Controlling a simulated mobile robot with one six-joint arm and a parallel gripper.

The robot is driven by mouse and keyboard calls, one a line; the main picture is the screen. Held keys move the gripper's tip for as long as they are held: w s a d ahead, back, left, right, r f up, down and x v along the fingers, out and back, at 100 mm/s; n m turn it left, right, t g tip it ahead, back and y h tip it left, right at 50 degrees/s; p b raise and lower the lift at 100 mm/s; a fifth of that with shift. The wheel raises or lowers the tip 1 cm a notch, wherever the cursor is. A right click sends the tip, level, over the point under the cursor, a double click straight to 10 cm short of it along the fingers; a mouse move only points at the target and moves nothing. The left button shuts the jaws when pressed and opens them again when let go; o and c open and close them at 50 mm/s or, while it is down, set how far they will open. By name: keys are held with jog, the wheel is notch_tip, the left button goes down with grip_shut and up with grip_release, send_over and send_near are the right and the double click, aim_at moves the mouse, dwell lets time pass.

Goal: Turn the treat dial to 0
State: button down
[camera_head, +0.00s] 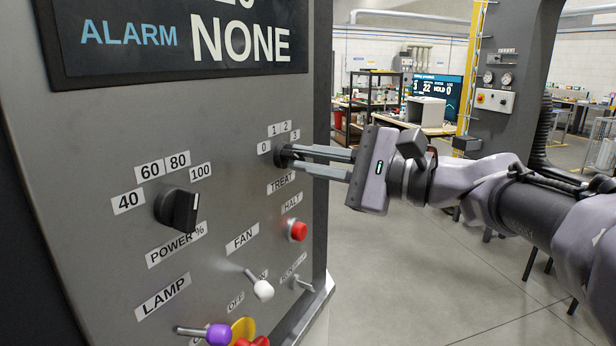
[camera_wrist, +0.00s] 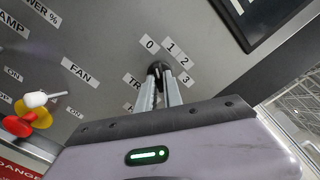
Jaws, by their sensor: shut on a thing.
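The treat dial (camera_head: 281,157) is a small black knob on the grey panel, with labels 0, 1, 2 and 3 above it and TREAT below. In the wrist view the dial (camera_wrist: 157,68) sits between my fingertips. My gripper (camera_head: 295,157) reaches in from the right and is shut on the dial. It also shows in the wrist view (camera_wrist: 160,78). The fingers cover much of the dial, so I cannot tell which number its pointer faces.
A display (camera_head: 180,40) is above. Open floor (camera_head: 420,265) lies to the right.

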jog(key=shift+n+b, duration=0.4)
jog(key=c, duration=1.5)
grip_release()
jog(key=shift+d, duration=0.1)
